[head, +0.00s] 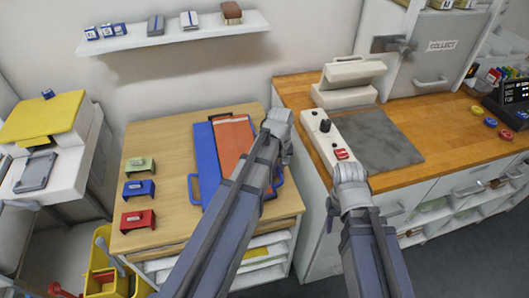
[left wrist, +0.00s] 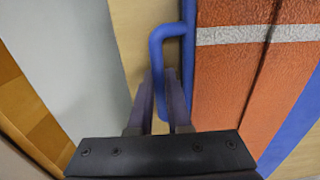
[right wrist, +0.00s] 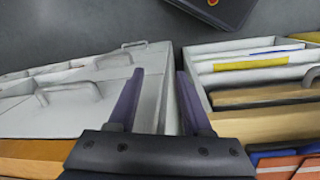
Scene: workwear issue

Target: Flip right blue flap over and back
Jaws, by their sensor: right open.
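A blue folding board (head: 206,160) lies on the light wooden table with an orange garment (head: 232,135) on it; the garment's grey stripe shows in the left wrist view (left wrist: 240,34). The board's right blue flap ends in a loop handle (head: 279,182), also in the left wrist view (left wrist: 158,50). My left gripper (left wrist: 162,78) has its fingers close together on either side of the handle's outer bar; in the head view my arm hides the fingertips. The flap looks flat. My right gripper (right wrist: 158,75) is open and empty, near the counter's front edge.
Green (head: 139,164), blue (head: 138,188) and red (head: 138,219) holders stand on the table's left side. A press-like machine (head: 346,83) and a control panel (head: 325,132) are on the right counter. A gap separates table and counter. A shelf (head: 175,35) hangs behind.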

